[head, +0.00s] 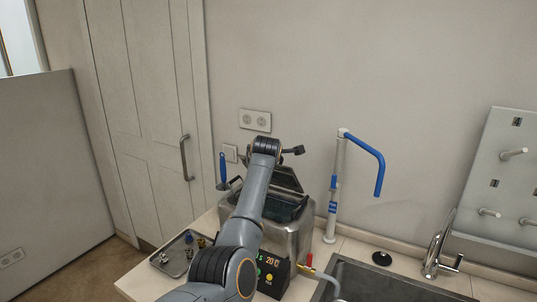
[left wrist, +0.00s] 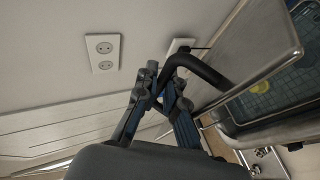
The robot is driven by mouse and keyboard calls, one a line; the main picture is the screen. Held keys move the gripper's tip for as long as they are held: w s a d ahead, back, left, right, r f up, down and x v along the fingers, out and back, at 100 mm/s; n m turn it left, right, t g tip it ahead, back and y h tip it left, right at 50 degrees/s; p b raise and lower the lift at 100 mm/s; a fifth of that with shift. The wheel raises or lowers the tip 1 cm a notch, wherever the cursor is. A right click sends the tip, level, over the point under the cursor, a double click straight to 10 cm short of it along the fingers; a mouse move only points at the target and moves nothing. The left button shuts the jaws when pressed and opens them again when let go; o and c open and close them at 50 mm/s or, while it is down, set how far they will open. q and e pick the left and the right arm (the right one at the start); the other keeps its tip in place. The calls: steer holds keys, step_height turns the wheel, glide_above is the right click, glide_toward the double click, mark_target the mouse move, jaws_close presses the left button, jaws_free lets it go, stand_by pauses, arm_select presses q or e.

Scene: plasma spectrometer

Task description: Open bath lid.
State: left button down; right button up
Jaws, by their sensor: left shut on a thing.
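The metal bath (head: 293,240) stands on the counter, with a lit display on its front. Its lid (head: 287,180) is raised and tilted behind the opening, partly hidden by my left arm. In the left wrist view the lid (left wrist: 245,40) is a steel panel at a steep angle beside the bath's opening, where blue liquid and a yellow thing show. My left gripper (left wrist: 161,88) is shut on the lid's dark curved handle (left wrist: 200,68). In the head view its fingers are not clearly seen past my arm. My right gripper is not in view.
A metal tray (head: 178,254) with small parts lies left of the bath. A white stand with a blue arm (head: 333,195) rises to its right. A sink (head: 365,284) with a tap (head: 436,250) is farther right. The wall with sockets (head: 255,120) is close behind.

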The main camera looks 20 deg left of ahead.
arm_select(q)
steer(key=r, duration=0.2)
steer(key=shift+w+d+r+t, duration=0.2)
steer(key=shift+w+r+t, duration=0.15)
steer(key=shift+r+t, duration=0.05)
steer(key=c, duration=1.7)
jaws_free()
steer(key=shift+o, duration=0.8)
steer(key=shift+w+f, duration=0.25)
steer(key=shift+f, duration=0.05)
steer(key=shift+s+d+f, duration=0.1)
steer(key=shift+s+f, duration=0.05)
steer(key=shift+f, duration=0.05)
steer(key=shift+c, duration=0.8)
